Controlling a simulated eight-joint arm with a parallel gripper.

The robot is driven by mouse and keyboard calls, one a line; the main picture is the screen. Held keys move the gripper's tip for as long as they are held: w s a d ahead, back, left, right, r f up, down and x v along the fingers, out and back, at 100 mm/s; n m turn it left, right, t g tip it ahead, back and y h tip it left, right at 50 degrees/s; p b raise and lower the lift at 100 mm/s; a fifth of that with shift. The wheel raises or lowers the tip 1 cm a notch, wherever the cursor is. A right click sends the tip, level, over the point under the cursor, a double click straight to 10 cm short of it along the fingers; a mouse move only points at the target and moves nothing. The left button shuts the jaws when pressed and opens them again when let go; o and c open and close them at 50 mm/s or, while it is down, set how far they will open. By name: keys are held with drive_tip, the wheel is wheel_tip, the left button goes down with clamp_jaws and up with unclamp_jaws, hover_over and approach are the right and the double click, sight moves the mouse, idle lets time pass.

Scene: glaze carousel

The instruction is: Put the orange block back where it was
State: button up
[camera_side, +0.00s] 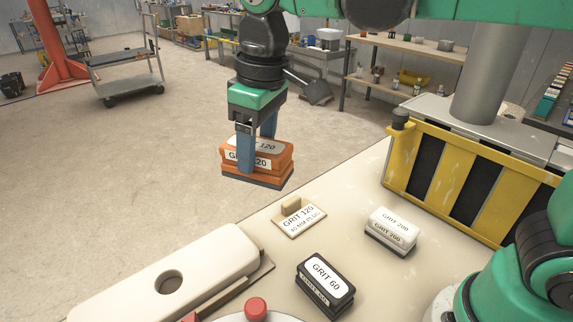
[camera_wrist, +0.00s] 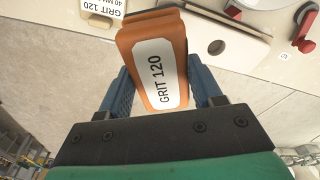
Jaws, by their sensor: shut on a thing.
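The orange block (camera_side: 279,156) has a dark base and white labels reading GRIT 120. My gripper (camera_side: 258,158) is shut on it and holds it in the air near the table's far left edge. In the wrist view the block (camera_wrist: 152,60) sits between the two blue fingers of my gripper (camera_wrist: 165,92), slightly tilted. A small tan plate (camera_side: 299,219) labelled GRIT 120 lies on the table, below and to the right of the block. Part of this plate (camera_wrist: 104,7) also shows at the top of the wrist view.
A white GRIT 200 block (camera_side: 391,231) and a black GRIT 60 block (camera_side: 325,286) stand on the table (camera_side: 350,208). A cream slab with a hole (camera_side: 170,281) lies at the front left. A red knob (camera_side: 256,308) is at the front edge. A yellow-black striped barrier (camera_side: 462,183) stands right.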

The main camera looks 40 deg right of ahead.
drive_tip(key=s+d+r+m, duration=0.2)
drive_tip(key=s+d+m, duration=0.3)
drive_tip(key=s+d, duration=0.6)
drive_tip(key=shift+h, duration=0.3)
wheel_tip(320, 180, down, 20)
drive_tip(key=shift+f, duration=0.15)
drive_tip(key=o, duration=1.1)
